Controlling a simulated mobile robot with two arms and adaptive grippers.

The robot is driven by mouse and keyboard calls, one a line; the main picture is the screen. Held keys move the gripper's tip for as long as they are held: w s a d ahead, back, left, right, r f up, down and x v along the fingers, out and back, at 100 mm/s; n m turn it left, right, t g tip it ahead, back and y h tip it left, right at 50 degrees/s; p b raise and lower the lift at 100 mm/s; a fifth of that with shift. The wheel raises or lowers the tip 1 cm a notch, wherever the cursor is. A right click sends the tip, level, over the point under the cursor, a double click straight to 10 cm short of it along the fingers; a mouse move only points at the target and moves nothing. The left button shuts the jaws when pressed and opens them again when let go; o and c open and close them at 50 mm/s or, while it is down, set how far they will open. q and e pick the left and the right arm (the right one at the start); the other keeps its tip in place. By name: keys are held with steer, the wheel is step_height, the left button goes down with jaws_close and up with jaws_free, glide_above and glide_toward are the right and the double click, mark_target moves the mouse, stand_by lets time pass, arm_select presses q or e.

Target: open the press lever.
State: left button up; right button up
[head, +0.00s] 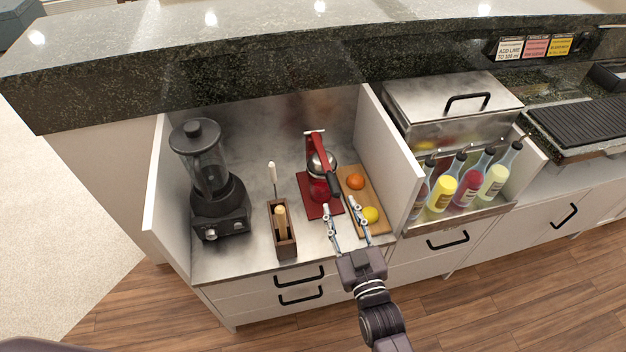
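The red press (316,177) stands upright on a red mat (308,207) on the steel counter, with a silver bowl-shaped part (321,163). Its lever (328,179) has a dark handle and slopes down toward the front, to the right of the press body. My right gripper (347,218) is open and empty, just in front of the press and below the handle's end in the picture. Its fingers are spread apart, and I cannot tell whether one touches the mat. My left gripper is not in view.
A wooden board (376,207) with an orange (355,181) and a lemon (370,215) lies right of the press. A wooden utensil box (284,242) and a blender (213,190) stand left. White side walls (391,158) bound the bay. Bottles (468,187) stand farther right.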

mark_target(334, 189)
steer(key=x, duration=0.7)
steer(key=shift+w+d+f, duration=0.1)
steer(key=shift+d, duration=0.05)
jaws_close()
